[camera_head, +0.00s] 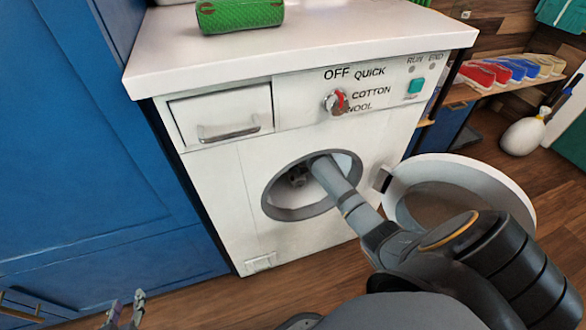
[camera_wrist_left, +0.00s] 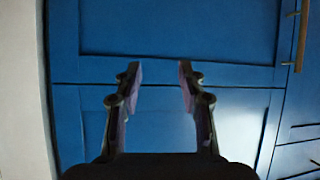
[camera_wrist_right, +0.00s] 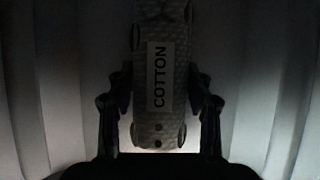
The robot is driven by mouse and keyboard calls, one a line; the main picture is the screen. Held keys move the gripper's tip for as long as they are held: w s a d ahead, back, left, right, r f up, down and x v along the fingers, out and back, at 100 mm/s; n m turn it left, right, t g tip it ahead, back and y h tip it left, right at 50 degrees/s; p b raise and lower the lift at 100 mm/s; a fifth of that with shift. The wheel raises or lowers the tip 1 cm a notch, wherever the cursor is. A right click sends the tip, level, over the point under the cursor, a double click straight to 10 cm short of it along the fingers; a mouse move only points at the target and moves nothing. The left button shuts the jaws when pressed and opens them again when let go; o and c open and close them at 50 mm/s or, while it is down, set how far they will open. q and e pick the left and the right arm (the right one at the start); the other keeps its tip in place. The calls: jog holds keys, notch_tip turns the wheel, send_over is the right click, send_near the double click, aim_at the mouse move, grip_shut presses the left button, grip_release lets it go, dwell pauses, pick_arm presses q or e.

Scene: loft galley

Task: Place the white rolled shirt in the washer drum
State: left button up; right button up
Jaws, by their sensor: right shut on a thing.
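The washer (camera_head: 215,200) stands in the middle of the head view with its round door (camera_head: 465,170) swung open to the right. My right arm reaches through the opening into the dark drum (camera_head: 298,185). In the right wrist view, my right gripper (camera_wrist_right: 160,110) is shut on the rolled shirt (camera_wrist_right: 160,70), pale grey in the dim light, with a COTTON label. The ribbed drum wall shows around it; whether the roll touches the wall cannot be told. My left gripper (camera_head: 125,312) is low at the left, open and empty (camera_wrist_left: 160,85), facing blue cabinet fronts.
A green roll (camera_head: 240,14) lies on the white washer top (camera_head: 330,40). Blue cabinets (camera_head: 70,130) stand close on the left.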

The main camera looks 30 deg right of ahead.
jog(key=shift+w+f+b, duration=0.1)
jog(key=shift+f+b, duration=0.05)
jog(key=shift+b, duration=0.25)
jog(key=shift+f+b, duration=0.15)
jog(key=shift+b, duration=0.25)
pick_arm(q)
jog(key=w+r+t, duration=0.3)
jog(key=r+t, duration=0.1)
jog(key=r, duration=0.4)
jog(key=w+r+t, duration=0.3)
jog(key=r, duration=0.5)
jog(key=shift+a+r+t, duration=0.25)
jog(key=shift+a+t, duration=0.1)
jog(key=shift+t, duration=0.05)
pick_arm(e)
jog(key=o, duration=1.3)
jog(key=shift+f, duration=0.1)
pick_arm(q)
jog(key=shift+r, duration=0.15)
pick_arm(e)
jog(key=shift+o, duration=0.2)
